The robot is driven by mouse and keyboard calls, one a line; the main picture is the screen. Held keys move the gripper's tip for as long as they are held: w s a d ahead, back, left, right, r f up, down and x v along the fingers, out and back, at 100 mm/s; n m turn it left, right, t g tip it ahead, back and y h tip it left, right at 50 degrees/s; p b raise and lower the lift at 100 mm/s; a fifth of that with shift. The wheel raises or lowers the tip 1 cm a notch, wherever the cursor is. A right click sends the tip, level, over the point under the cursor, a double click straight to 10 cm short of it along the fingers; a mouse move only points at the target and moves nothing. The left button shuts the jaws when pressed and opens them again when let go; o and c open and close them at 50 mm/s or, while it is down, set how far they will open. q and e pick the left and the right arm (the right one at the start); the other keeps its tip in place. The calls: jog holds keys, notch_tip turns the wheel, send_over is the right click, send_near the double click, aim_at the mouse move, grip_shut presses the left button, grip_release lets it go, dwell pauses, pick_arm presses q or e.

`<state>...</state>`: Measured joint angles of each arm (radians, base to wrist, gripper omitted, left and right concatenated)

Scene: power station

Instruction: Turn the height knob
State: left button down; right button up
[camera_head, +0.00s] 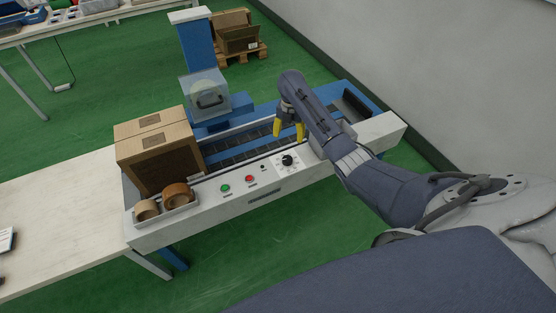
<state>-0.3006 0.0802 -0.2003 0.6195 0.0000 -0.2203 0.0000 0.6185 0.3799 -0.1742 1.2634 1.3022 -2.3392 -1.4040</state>
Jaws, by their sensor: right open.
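The height knob (287,160) is a small black dial on a white plate on the front panel of the conveyor machine (210,208). My right gripper (288,131) has yellow fingertips pointing down, spread apart and empty. It hangs over the conveyor side just behind the knob, apart from it. My right arm comes in from the right. My left gripper is not in view.
A green button (225,188) and a red button (249,179) sit left of the knob. A cardboard box (155,137) stands on the conveyor's left end, with tape rolls (176,194) in front. A clear-covered blue sealing head (207,97) rises behind. A wall is at right.

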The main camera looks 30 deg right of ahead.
aim_at(287, 159)
jog(key=f, duration=1.6)
jog(key=shift+w+f, duration=0.2)
jog(key=shift+f, duration=0.1)
jog(key=c, duration=1.3)
